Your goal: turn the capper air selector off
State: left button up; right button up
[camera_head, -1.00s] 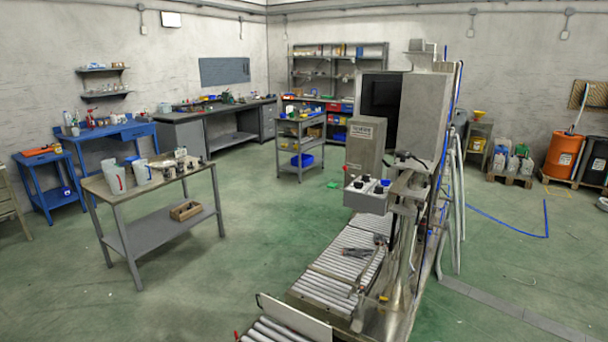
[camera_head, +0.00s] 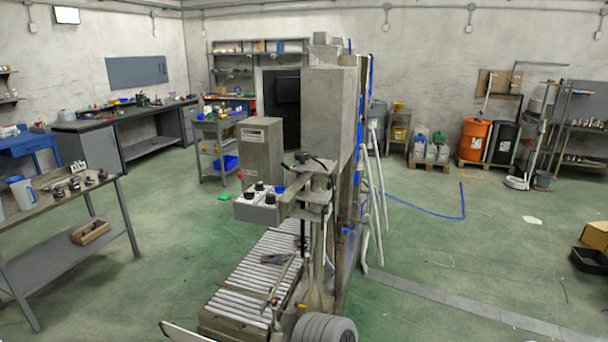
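A grey control box (camera_head: 258,207) with several black knobs and one blue part is fixed on the near side of the capping machine (camera_head: 328,112). A black knob (camera_head: 270,198) sits on its top face. Which knob is the air selector, and where it points, is too small to tell. Neither of my grippers shows in the head view.
A roller conveyor (camera_head: 248,285) runs toward me below the control box. A grey table (camera_head: 62,245) with jugs and a wooden crate (camera_head: 90,232) stands at the left. Open green floor lies on the right, with a blue hose (camera_head: 462,202) on it.

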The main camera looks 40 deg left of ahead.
aim_at(279, 190)
jog(key=i, duration=1.35)
jog(key=u, duration=2)
